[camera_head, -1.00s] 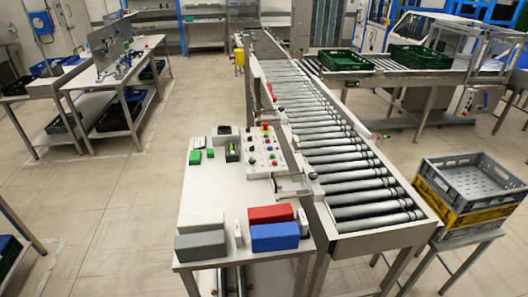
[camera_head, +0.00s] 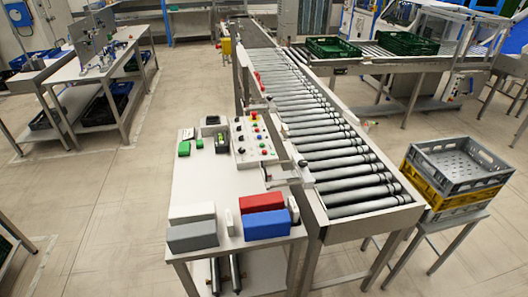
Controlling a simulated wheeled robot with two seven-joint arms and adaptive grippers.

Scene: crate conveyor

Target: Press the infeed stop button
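A pale control panel (camera_head: 255,142) with several small coloured buttons and knobs stands at the far right of a white table, beside the roller conveyor. A red button on a yellow base (camera_head: 254,116) is at the panel's far edge. Smaller red, green, blue and dark controls sit in rows below it. Their labels are too small to read, so I cannot tell which one is the infeed stop button. Neither of my grippers is in view, and nothing touches the panel.
The white table (camera_head: 215,183) holds grey, white, red and blue (camera_head: 267,224) blocks near its front, and green pieces (camera_head: 184,148) farther back. The roller conveyor (camera_head: 345,172) runs along its right. Stacked grey and yellow crates (camera_head: 450,185) stand at right. Floor at left is open.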

